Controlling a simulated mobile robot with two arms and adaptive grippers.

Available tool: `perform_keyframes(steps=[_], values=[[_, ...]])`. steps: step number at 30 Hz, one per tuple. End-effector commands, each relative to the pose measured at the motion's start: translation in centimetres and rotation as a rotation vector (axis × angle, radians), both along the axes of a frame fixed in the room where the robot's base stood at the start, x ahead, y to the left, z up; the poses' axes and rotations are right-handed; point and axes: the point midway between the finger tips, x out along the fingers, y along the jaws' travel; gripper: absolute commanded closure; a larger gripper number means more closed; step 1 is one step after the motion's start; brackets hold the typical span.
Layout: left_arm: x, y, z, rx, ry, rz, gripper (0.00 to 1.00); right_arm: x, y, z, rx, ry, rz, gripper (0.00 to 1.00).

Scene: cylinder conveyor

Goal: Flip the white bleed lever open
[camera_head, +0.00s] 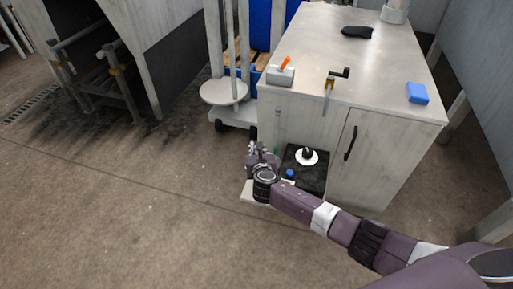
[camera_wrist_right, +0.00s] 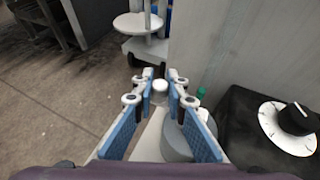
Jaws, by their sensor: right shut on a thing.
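My right gripper (camera_head: 262,158) is low in front of the cabinet, at the left edge of the black panel (camera_head: 312,178). In the right wrist view, its two blue-padded fingers (camera_wrist_right: 160,90) close around a small white round-ended piece, which looks like the white bleed lever (camera_wrist_right: 160,86). A pale strip and a grey rounded body (camera_wrist_right: 175,142) lie between and below the fingers. In the head view the gripper hides the lever. My left gripper is in neither view.
A white dial with a black knob (camera_wrist_right: 292,128) is on the black panel, right of the gripper. A green-tipped part (camera_wrist_right: 200,92) stands close to the right finger. The floor at left is clear.

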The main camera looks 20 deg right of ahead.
Motion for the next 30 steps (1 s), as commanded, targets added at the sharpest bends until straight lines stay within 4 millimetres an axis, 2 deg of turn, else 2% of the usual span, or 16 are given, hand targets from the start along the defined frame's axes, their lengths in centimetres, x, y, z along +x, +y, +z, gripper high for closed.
perform_keyframes(steps=[14, 15, 19, 30], values=[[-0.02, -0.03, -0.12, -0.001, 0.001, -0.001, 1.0, 0.15, -0.12, 0.09, 0.0, -0.002, -0.015, 1.0], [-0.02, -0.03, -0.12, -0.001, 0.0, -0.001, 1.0, 0.15, -0.12, 0.09, 0.0, -0.002, -0.015, 0.83], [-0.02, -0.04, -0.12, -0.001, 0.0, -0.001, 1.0, 0.13, -0.11, 0.08, 0.0, -0.002, -0.015, 0.69], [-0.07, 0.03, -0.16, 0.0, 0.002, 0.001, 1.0, -0.2, -0.03, 0.09, 0.0, 0.0, -0.014, 0.69]])
